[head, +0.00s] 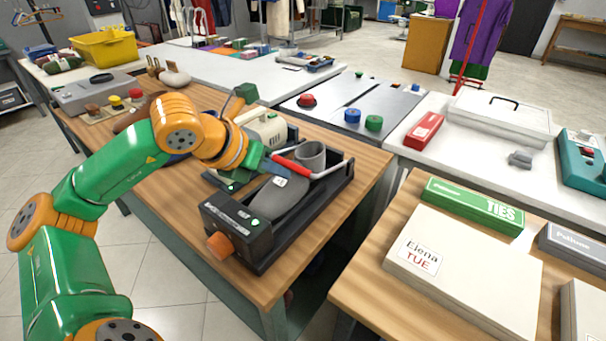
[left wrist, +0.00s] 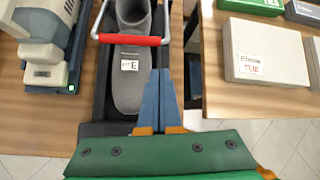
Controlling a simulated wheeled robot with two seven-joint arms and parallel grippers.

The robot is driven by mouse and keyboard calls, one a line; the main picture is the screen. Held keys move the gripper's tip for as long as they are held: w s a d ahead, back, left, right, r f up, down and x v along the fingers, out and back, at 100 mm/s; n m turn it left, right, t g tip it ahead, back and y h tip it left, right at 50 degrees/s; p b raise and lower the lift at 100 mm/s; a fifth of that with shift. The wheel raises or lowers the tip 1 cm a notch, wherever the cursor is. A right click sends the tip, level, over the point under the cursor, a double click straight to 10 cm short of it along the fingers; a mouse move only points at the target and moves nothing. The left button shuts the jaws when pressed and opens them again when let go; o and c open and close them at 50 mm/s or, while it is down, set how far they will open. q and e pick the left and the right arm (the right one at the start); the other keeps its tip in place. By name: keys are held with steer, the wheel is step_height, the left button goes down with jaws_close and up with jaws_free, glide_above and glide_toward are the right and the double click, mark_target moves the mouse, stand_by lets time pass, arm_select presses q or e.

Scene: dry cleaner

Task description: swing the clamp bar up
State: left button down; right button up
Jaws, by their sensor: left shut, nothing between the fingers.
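The clamp bar is a pale U-shaped bar with a red grip (head: 291,166). It lies low across a grey boot (head: 277,196) that rests in a black frame with an orange knob (head: 219,246). In the left wrist view the red grip (left wrist: 130,40) crosses the boot (left wrist: 130,75) near its ankle. My left gripper (head: 279,169) is shut and empty, with its blue fingers beside the grip. In the left wrist view the fingertips (left wrist: 159,72) are just below and right of the grip; I cannot tell whether they touch it. My right gripper is not in view.
A cream and grey machine (head: 262,135) stands close on the frame's far left side. A second wooden table with a white box (head: 465,272) and a green ties box (head: 473,206) is at the right, across a gap. The wooden bench (head: 190,230) is bare in front.

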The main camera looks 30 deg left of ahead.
arm_select(q)
steer(key=p+x, duration=0.2)
steer(key=x, duration=0.7)
steer(key=shift+w+d+f+p, duration=0.15)
steer(key=shift+w+f+p, duration=0.05)
steer(key=shift+f+p, duration=0.1)
steer(key=shift+w+f, duration=0.15)
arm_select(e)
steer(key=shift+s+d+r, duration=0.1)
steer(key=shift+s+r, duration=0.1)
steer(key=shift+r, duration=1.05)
